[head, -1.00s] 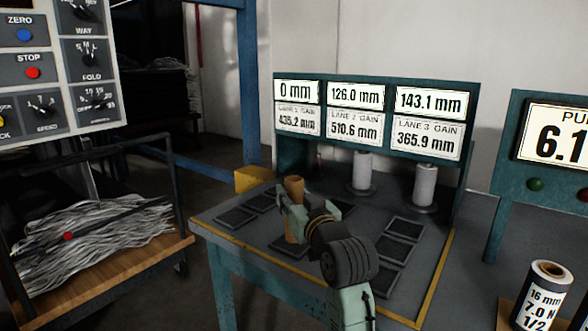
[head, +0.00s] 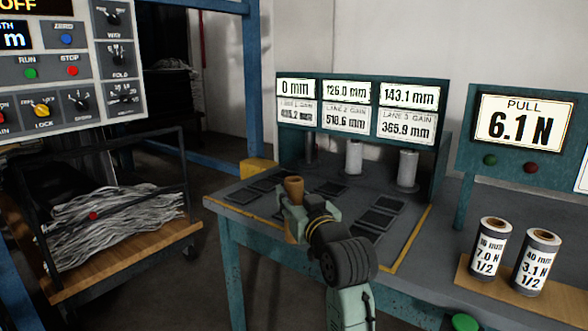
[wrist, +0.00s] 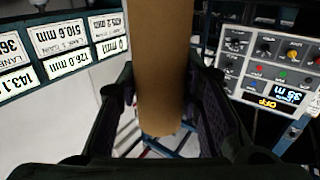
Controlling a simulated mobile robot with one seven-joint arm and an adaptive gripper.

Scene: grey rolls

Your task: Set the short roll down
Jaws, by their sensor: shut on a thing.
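A brown cardboard-coloured roll (head: 293,186) stands roughly upright in my gripper (head: 291,212), over the left part of the grey table (head: 232,197). In the wrist view the roll (wrist: 163,70) runs down the middle between the two dark fingers, and my gripper (wrist: 162,100) is shut on it. My gripper and arm hide much of its lower part in the head view, so I cannot tell whether its lower end touches anything. I cannot tell its full length.
Two pale rolls (head: 354,157) (head: 407,169) stand on posts below the lane displays (head: 359,92); the left post (head: 310,149) is bare. Flat dark pads (head: 386,203) lie on the table. Two labelled rolls (head: 491,247) (head: 537,262) stand at right. A cart (head: 150,245) stands at left.

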